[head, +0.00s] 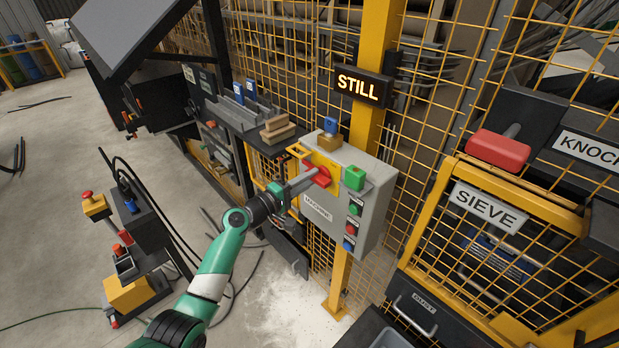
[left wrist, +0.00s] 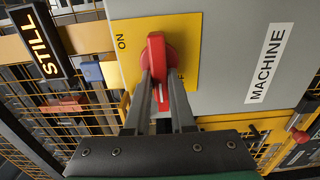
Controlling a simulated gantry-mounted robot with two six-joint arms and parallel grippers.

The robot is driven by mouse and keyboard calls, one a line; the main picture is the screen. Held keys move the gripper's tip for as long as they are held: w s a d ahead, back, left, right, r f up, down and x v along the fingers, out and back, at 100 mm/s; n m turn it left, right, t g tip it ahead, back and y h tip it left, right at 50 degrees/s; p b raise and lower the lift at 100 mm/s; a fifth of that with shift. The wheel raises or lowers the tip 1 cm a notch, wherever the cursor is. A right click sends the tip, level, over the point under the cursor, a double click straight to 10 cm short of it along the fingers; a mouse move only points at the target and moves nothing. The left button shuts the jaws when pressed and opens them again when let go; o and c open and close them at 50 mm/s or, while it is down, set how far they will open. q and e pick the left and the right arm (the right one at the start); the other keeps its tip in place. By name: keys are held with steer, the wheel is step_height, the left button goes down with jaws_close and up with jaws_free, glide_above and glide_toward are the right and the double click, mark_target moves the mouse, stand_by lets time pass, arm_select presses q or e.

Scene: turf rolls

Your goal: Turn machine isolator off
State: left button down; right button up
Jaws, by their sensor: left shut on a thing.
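The machine isolator is a red rotary handle (head: 321,173) on a yellow plate on the front of a grey box (head: 361,205). My left gripper (head: 309,180) reaches it from the lower left. In the left wrist view, the fingers (left wrist: 165,100) are shut on the two sides of the red handle (left wrist: 157,55). The handle runs up and down that picture, its white mark at the lower end. "ON" shows on the plate (left wrist: 185,30) to the left. Another label, right of the handle, is mostly hidden by a finger, with only an "F" showing. My right gripper is not in view.
A lit sign (head: 358,87) reads "STILL" above the box. Green, red and blue buttons (head: 351,228) line the box's side, and a padlock (head: 330,130) sits on top. Yellow mesh fencing stands around. A red-handled SIEVE gate (head: 486,205) is at right.

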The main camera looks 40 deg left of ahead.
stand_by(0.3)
arm_select(q)
steer(key=c, duration=0.8)
jaws_free()
steer(key=shift+o, duration=0.2)
steer(key=shift+s, duration=0.1)
steer(key=s+p, duration=0.3)
steer(key=s, duration=0.8)
steer(key=shift+s+a, duration=0.25)
steer(key=shift+a, duration=0.1)
